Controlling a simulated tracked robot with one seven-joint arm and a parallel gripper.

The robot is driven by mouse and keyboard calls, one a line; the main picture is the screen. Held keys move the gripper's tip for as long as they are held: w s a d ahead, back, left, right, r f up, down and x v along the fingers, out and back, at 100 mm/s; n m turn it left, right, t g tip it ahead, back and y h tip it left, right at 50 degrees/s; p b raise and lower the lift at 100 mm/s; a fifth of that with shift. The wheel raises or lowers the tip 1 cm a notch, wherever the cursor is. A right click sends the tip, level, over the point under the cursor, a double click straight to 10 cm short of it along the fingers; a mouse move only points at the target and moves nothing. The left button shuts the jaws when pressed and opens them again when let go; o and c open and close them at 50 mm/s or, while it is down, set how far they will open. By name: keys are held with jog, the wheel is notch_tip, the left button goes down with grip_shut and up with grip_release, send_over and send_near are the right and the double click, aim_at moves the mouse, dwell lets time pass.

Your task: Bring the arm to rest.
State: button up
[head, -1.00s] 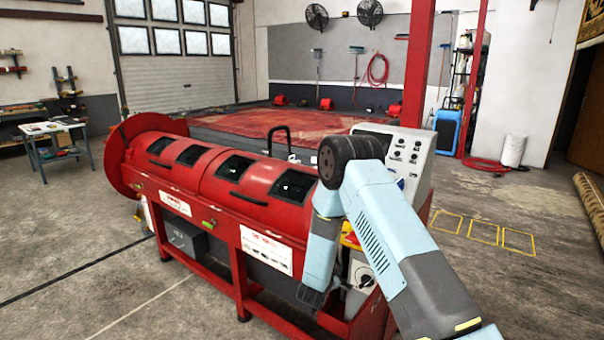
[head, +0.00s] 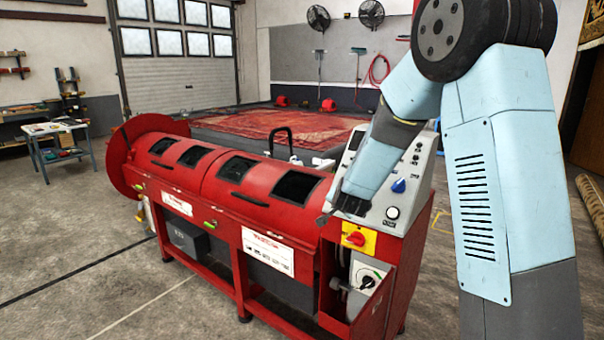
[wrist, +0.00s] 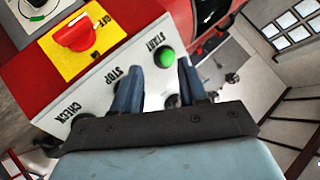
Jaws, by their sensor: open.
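My gripper (head: 328,213) is in front of the right end of the red drum machine (head: 230,190), beside its grey control panel (head: 395,185). In the wrist view my gripper (wrist: 160,78) has its two blue-grey fingers apart with nothing held between them. A green START button (wrist: 166,57) shows just beyond the fingers. STOP and CHECK labels show on the same light strip, and the dark gripper body partly covers it. My arm is raised and bent, with its elbow high at the right of the head view.
A red switch on a yellow plate (head: 357,238) sits below the panel, above an open compartment (head: 366,275). A rolled rug (head: 590,205) is at the right edge. A small table (head: 57,145) stands at the left. The floor in front of the machine is clear.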

jog(key=s+d+r+n+g+y, duration=0.1)
jog(key=s+d+r+n, duration=0.15)
jog(key=s+r, duration=0.55)
jog(key=s+d+r+n+g+y, duration=0.1)
jog(key=s+d+r+n+g, duration=0.15)
jog(key=s+r, duration=0.55)
jog(key=s+d+n+g+h, duration=0.1)
jog(key=s+d, duration=0.2)
jog(key=s, duration=1)
jog(key=s+d+n+g+h, duration=0.1)
jog(key=s+d, duration=0.3)
jog(key=s, duration=0.9)
jog(key=shift+n, duration=0.4)
jog(key=shift+g, duration=0.25)
